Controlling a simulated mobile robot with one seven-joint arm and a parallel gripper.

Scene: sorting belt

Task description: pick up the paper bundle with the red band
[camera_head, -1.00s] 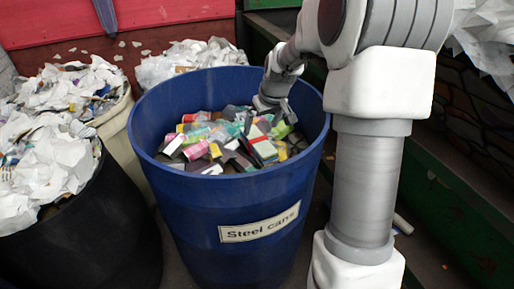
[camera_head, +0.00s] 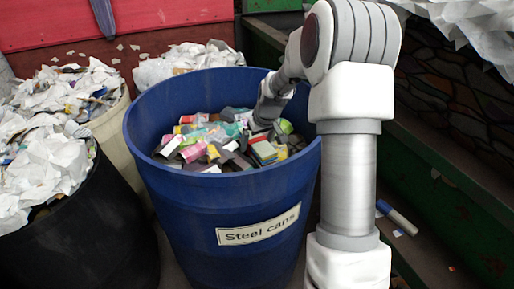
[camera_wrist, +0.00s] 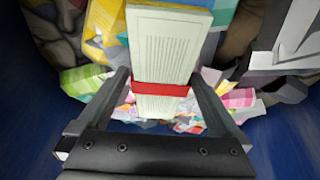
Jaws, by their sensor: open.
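The paper bundle (camera_wrist: 170,50), a pale printed stack with a red band around it, lies among other waste in the wrist view. My gripper (camera_wrist: 160,75) is open, with one finger on each side of the bundle near the band. I cannot tell whether either finger touches it. In the head view my gripper (camera_head: 260,124) reaches down inside the blue bin (camera_head: 225,195), at the right of the pile. There I cannot clearly pick out the bundle.
The blue bin, labelled "Steel cans" (camera_head: 258,226), holds mixed cartons and packs. A black bin (camera_head: 100,235) and a cream bin (camera_head: 115,125) of crumpled paper stand to the left. A blue-and-white cylinder (camera_head: 398,218) lies on the right.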

